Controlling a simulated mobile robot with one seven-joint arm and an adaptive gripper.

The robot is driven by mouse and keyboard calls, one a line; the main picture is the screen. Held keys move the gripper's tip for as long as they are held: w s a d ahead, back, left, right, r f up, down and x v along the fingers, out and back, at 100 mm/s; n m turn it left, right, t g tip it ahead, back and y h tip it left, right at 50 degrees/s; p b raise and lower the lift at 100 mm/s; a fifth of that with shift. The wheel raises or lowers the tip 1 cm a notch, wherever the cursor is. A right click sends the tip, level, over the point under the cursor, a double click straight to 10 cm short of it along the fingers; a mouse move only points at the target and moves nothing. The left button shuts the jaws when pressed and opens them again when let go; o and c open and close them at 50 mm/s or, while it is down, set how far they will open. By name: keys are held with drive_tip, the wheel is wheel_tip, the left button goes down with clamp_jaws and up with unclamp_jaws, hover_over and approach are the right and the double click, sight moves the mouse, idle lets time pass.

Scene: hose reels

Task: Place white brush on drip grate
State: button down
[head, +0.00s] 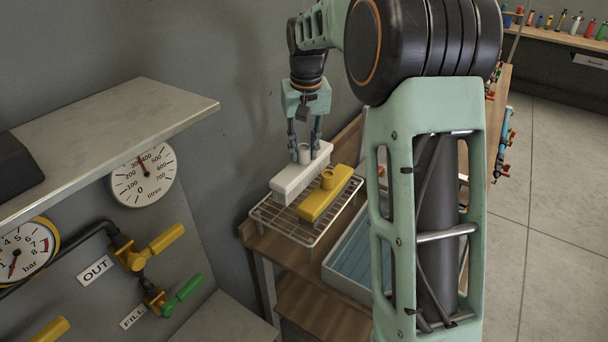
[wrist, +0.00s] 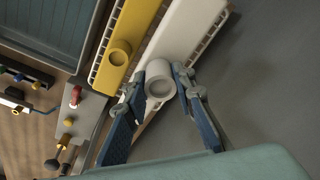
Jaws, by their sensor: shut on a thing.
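The white brush (head: 297,177) is a long block with a round stub on top. My gripper (head: 304,152) is shut on that stub from above. In the head view the brush is over the left part of the drip grate (head: 312,236), a wire rack on the wooden bench. I cannot tell whether its underside touches the wires. A yellow brush (head: 326,198) lies on the grate just right of it. The wrist view shows the white brush (wrist: 190,40) with its stub between my fingers (wrist: 160,85), and the yellow brush (wrist: 130,35) alongside.
A white-rimmed tray (head: 343,281) with a blue ribbed inside stands right of the grate. A grey shelf (head: 110,135) juts out at left above a panel with gauges and valves. The wall is close behind the grate. Valve fittings (head: 504,140) line the bench's far right.

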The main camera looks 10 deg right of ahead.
sight(304, 174)
wheel_tip(304, 174, down, 8)
drive_tip(key=shift+r, duration=0.2)
drive_tip(key=shift+f, duration=0.1)
drive_tip(key=c, duration=1.6)
unclamp_jaws()
drive_tip(key=r, duration=0.4)
drive_tip(key=s+r, duration=0.1)
drive_tip(key=r, duration=0.7)
drive_tip(key=shift+s, duration=0.2)
